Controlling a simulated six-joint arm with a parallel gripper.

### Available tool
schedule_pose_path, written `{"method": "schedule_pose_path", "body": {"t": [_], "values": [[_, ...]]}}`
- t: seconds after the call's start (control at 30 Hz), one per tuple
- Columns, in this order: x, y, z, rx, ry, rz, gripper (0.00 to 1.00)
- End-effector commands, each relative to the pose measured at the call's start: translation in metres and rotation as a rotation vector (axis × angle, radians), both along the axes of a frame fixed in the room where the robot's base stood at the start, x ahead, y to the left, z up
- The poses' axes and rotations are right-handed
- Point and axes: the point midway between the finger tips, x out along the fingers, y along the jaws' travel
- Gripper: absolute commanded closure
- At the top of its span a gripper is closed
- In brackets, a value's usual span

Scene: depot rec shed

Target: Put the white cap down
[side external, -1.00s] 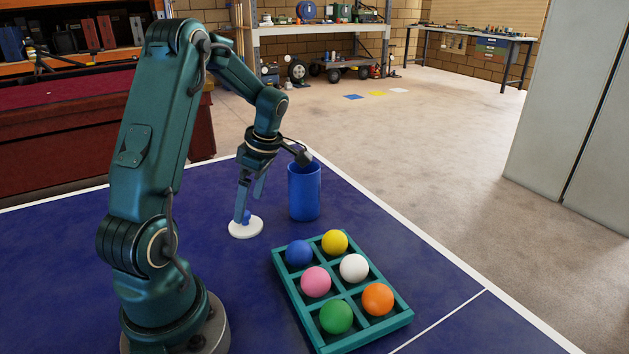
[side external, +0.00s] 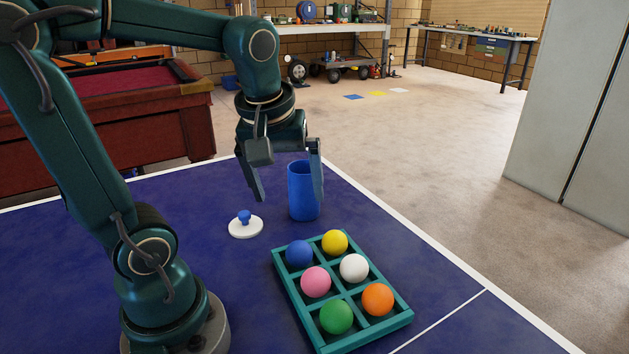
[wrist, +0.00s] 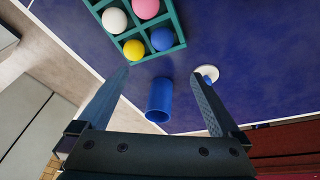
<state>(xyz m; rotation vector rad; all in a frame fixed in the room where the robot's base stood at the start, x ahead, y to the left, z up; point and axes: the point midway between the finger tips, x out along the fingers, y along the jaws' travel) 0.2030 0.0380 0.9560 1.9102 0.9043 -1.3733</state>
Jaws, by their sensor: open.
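The white cap (side external: 246,229) is a flat disc with a blue knob (side external: 245,216) on top. It lies flat on the blue table, left of the blue cylinder (side external: 303,192). In the wrist view the cap (wrist: 207,72) shows at the right, partly behind a finger. My gripper (side external: 289,198) is open and empty, up and to the right of the cap and apart from it. In the wrist view the blue cylinder (wrist: 159,101) appears between the two fingers (wrist: 160,85). One finger overlaps the cylinder in the side view; I cannot tell whether they touch.
A teal divided tray (side external: 405,316) holds several coloured balls, with yellow (side external: 335,242) and blue (side external: 299,254) nearest the cylinder. The blue table (side external: 190,220) is clear around the cap. Its white edge runs behind the cylinder.

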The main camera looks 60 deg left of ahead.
Motion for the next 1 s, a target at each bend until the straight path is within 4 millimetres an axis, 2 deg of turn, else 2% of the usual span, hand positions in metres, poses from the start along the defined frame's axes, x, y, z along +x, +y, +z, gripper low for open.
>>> {"method": "schedule_pose_path", "body": {"t": [0.03, 0.1, 0.2, 0.33, 0.5, 1.0], "values": [[-0.008, -0.018, 0.002, 0.020, -0.029, -0.164, 0.00], [-0.018, -0.037, 0.001, 0.054, -0.061, -0.383, 0.00], [-0.031, -0.058, -0.002, 0.103, -0.103, -0.637, 0.00], [-0.041, -0.073, -0.007, 0.154, -0.140, -0.847, 0.00], [-0.046, -0.079, -0.009, 0.180, -0.157, -0.940, 0.00], [-0.046, -0.079, -0.009, 0.181, -0.155, -0.937, 0.00]]}}
